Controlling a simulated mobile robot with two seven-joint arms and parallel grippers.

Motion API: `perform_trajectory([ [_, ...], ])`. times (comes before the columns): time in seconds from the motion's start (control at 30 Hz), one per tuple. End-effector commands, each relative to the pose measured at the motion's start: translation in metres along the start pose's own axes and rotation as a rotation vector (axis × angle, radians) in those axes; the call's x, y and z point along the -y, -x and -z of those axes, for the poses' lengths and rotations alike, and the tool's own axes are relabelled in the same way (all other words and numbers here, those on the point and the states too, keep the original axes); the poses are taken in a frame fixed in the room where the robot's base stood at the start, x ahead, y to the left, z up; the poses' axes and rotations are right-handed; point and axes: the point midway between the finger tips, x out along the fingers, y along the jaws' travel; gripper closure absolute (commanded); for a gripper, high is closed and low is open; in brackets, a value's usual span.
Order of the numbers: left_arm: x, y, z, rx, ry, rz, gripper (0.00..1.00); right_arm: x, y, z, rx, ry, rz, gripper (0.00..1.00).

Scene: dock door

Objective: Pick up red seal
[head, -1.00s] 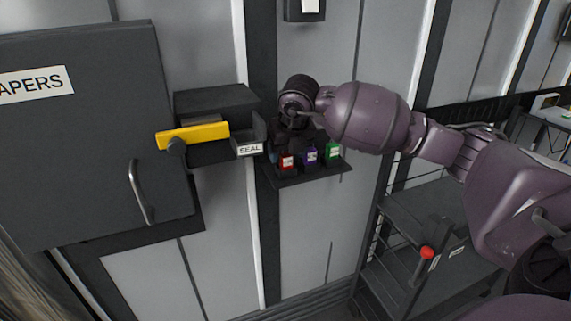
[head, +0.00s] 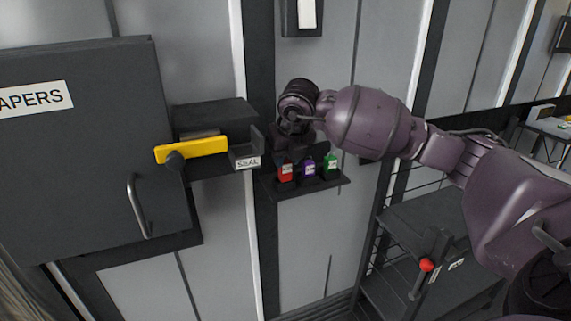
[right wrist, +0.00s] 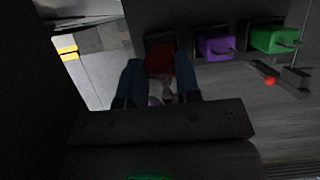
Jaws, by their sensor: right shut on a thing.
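The red seal (head: 285,171) is at the left end of a row on a small dark wall shelf (head: 312,187), beside a purple seal (head: 308,168) and a green seal (head: 330,166). My right gripper (right wrist: 159,75) is shut on the red seal, which shows dark red between the two fingers in the right wrist view (right wrist: 160,60). In the head view my right wrist covers most of the fingers from above. The red seal looks slightly raised, but I cannot tell how far it is clear of the shelf. My left gripper is not in view.
Left of the shelf is an open dark tray labelled SEAL (head: 246,161), next to a yellow bar (head: 192,150). A dark cabinet door with a handle (head: 139,205) stands farther left. A shelved cart with a red knob (head: 427,265) stands at the lower right.

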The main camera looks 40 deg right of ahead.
Motion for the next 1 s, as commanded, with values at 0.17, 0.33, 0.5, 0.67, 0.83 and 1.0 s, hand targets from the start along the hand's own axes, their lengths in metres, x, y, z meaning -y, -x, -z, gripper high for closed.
perform_trajectory([
  [0.17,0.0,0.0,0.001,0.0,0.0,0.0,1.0,0.0,0.025,-0.011,0.003,0.001,-0.001,0.92],
  [0.33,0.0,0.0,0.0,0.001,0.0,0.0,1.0,0.0,0.046,-0.019,0.002,0.001,0.0,0.92],
  [0.5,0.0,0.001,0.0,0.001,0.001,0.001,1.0,0.006,0.054,-0.004,0.0,0.002,0.002,0.92],
  [0.67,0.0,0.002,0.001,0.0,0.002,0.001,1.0,0.012,0.062,0.015,0.0,0.002,0.002,0.92],
  [0.83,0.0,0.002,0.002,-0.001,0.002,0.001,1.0,0.021,0.072,0.041,-0.001,0.002,0.004,0.92],
  [1.0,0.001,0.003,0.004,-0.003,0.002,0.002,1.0,0.031,0.085,0.072,-0.001,0.002,0.005,0.92],
])
